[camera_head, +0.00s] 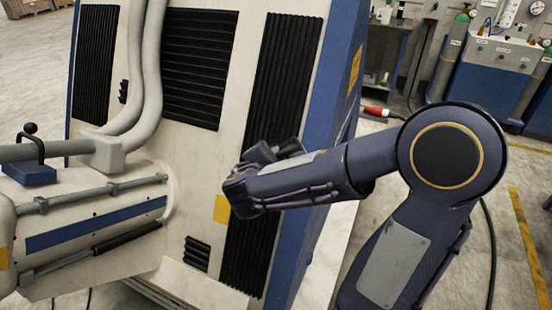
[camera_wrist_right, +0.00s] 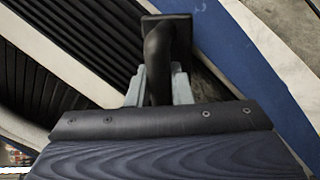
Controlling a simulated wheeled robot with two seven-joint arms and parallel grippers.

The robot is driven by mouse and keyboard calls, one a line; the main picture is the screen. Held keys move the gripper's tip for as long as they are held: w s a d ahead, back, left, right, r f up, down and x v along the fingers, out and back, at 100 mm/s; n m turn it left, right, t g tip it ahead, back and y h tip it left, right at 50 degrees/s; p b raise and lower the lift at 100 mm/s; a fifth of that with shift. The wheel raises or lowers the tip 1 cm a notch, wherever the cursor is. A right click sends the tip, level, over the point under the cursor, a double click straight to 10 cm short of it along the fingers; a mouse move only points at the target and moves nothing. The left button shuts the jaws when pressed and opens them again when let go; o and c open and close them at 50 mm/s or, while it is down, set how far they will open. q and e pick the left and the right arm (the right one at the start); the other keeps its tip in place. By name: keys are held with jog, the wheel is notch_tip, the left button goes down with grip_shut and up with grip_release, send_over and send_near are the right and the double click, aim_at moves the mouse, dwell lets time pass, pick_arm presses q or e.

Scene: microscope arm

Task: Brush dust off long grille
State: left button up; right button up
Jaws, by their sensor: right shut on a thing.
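The long grille (camera_head: 283,85) is a tall black slatted strip on the right side of the beige cabinet face. Its lower part (camera_head: 250,245) shows below my right arm, which hides its middle. My right gripper (camera_wrist_right: 158,88) is shut on a dark brush (camera_wrist_right: 166,30), seen in the right wrist view with a curved handle and a broad rectangular head. The brush head is over or close to the cabinet face; I cannot tell whether it touches. Black slats (camera_wrist_right: 85,35) show to its left. I cannot make out dust. My left gripper is out of view.
The cabinet (camera_head: 225,160) also bears a wide grille (camera_head: 200,65), a left grille (camera_head: 95,60) and a small vent (camera_head: 197,253). Grey hoses (camera_head: 150,70) and a horizontal cylinder (camera_head: 95,230) stand out at the left. A blue cabinet and gas bottles stand at the back right.

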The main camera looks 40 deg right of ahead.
jog(key=shift+w+d+f+b, duration=0.3)
jog(key=shift+d+b, duration=0.1)
jog(key=shift+d, duration=0.1)
jog(key=shift+w+a+b, duration=0.2)
jog(key=shift+w+a, duration=0.25)
jog(key=shift+w, duration=0.25)
jog(key=shift+w+a+b, duration=0.2)
jog(key=shift+w+a, duration=0.2)
jog(key=shift+w, duration=0.3)
jog(key=w+a+b, duration=0.1)
jog(key=w+a, duration=0.3)
jog(key=w, duration=0.4)
jog(key=shift+w+a, duration=0.15)
jog(key=shift+w, duration=0.25)
jog(key=shift+s+d+f+b, duration=0.35)
jog(key=shift+s+d+b, duration=0.4)
jog(key=shift+s, duration=0.8)
jog(key=shift+s+d+f+b, duration=0.3)
jog(key=shift+s+d+b, duration=0.2)
jog(key=shift+s+b, duration=0.85)
jog(key=shift+s+d+f+b, duration=0.35)
jog(key=shift+s+d+b, duration=0.3)
jog(key=shift+s, duration=1.15)
